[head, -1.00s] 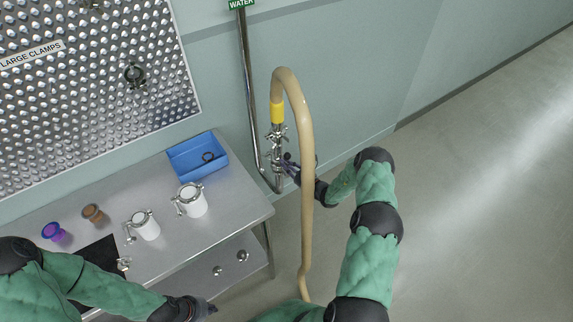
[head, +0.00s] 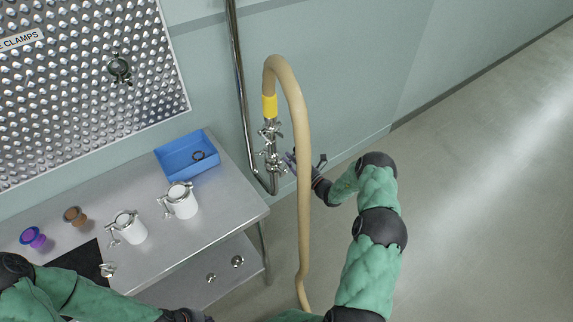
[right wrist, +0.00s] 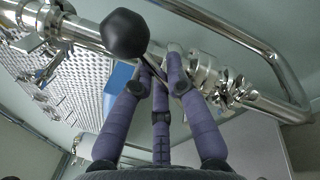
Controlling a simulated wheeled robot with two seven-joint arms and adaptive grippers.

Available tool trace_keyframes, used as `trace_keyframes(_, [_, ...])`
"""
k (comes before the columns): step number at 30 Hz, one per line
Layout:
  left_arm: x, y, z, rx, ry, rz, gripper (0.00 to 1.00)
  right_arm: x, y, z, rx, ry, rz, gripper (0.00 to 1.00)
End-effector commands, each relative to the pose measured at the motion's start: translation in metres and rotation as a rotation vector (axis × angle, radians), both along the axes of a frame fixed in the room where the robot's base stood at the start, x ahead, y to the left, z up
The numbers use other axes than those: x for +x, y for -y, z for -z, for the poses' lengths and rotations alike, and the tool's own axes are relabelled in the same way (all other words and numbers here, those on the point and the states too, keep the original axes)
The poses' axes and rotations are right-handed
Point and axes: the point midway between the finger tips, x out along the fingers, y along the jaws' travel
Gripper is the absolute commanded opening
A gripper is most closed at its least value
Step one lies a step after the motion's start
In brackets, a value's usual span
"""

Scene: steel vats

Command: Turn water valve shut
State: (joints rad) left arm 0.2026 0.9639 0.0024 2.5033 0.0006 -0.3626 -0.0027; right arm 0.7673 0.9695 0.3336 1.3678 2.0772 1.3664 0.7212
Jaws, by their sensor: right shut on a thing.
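The water valve (head: 275,163) is a steel fitting on the thin vertical pipe, below the hose's yellow collar. In the right wrist view its handle is a thin steel rod with a black ball knob (right wrist: 125,35). My right gripper (head: 291,160) is beside the valve, partly behind the hose. In the right wrist view its purple fingers (right wrist: 160,72) are shut around the handle rod, below the knob. The exact contact is partly hidden by the fingers. My left gripper (head: 186,315) is at the bottom edge, mostly cut off.
A tan hose (head: 303,190) arches from the pipe to the floor, close to my right forearm. A steel table (head: 235,205) at the left holds a blue bin (head: 186,163), white lidded vessels (head: 181,202) and small coloured parts. Floor at the right is clear.

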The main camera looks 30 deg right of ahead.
Motion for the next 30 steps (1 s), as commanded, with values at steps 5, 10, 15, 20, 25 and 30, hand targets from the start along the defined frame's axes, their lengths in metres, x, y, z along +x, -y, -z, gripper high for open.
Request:
trace_keyframes(5, [0.000, 0.000, 0.019, 0.000, 0.000, 0.000, 0.00, 0.001, 0.011, 0.011, 0.165, -0.012, 0.003, 0.00])
trace_keyframes(10, [0.000, 0.000, 0.031, 0.000, 0.000, 0.000, 0.00, 0.001, 0.018, 0.019, 0.328, -0.025, 0.003, 0.00])
trace_keyframes(15, [0.000, 0.000, 0.043, 0.000, 0.000, 0.000, 0.00, 0.002, 0.024, 0.028, 0.486, -0.038, 0.004, 0.00])
trace_keyframes(20, [0.000, 0.000, 0.051, 0.000, 0.000, 0.000, 0.00, 0.002, 0.027, 0.037, 0.624, -0.049, 0.002, 0.00])
trace_keyframes(25, [0.000, 0.000, 0.057, 0.000, 0.000, 0.000, 0.00, 0.002, 0.029, 0.044, 0.743, -0.059, 0.002, 0.00])
trace_keyframes(30, [0.000, 0.000, 0.061, 0.000, 0.000, 0.000, 0.00, 0.002, 0.031, 0.049, 0.830, -0.066, 0.003, 0.00])
